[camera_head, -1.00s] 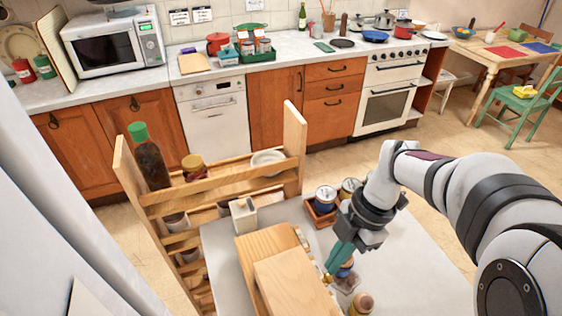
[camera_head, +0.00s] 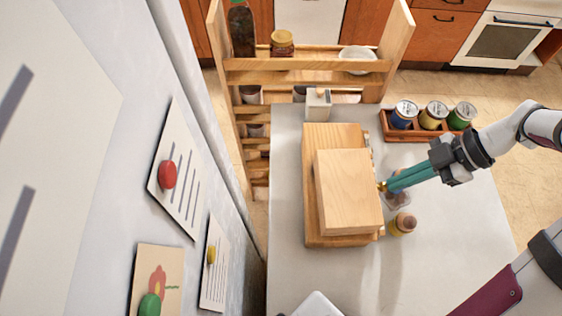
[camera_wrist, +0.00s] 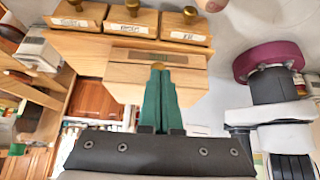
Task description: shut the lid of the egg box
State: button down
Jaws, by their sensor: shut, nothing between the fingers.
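A pale wooden box (camera_head: 348,190) sits on a wider wooden drawer unit (camera_head: 320,133) on the light worktop. My gripper (camera_head: 384,187) has slim green fingers held together, with nothing between them. Its tips are at the right side of the pale box, by a small brass knob. In the wrist view the fingertips (camera_wrist: 160,70) lie in front of the box's face (camera_wrist: 125,80) and partly cover the knob; contact is unclear.
A wooden rack (camera_head: 300,77) with jars stands behind the worktop. The worktop's front right (camera_head: 450,270) is clear.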

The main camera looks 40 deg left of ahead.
jog(key=r+t+h, duration=0.1)
jog(key=s+a+r+t+h, duration=0.1)
jog(key=r, duration=0.1)
jog(key=s+a+r+t, duration=0.1)
jog(key=r, duration=0.1)
jog(key=shift+s+a+r+h, duration=0.15)
jog(key=shift+s+r+h, duration=0.1)
jog(key=shift+h, duration=0.15)
jog(key=s+a+r+t+h, duration=0.2)
jog(key=s+a+r+t, duration=0.1)
jog(key=s+a, duration=1.25)
notch_tip(320, 180, up, 8)
jog(key=w+d+f+m+g, duration=0.15)
jog(key=w+d+m, duration=0.25)
jog(key=d+m, duration=0.75)
jog(key=s+d+f+m+y, duration=0.1)
jog(key=s+d+f+m, duration=0.1)
jog(key=d+m, duration=0.6)
jog(key=s+d+f+m+y, duration=0.1)
jog(key=d+f+m, duration=0.4)
jog(key=m, duration=0.8)
jog(key=s+d, duration=0.1)
jog(key=d, duration=0.2)
jog(key=shift+s+f+m, duration=0.3)
jog(key=shift+s+m, duration=0.05)
jog(key=shift+s, duration=0.05)
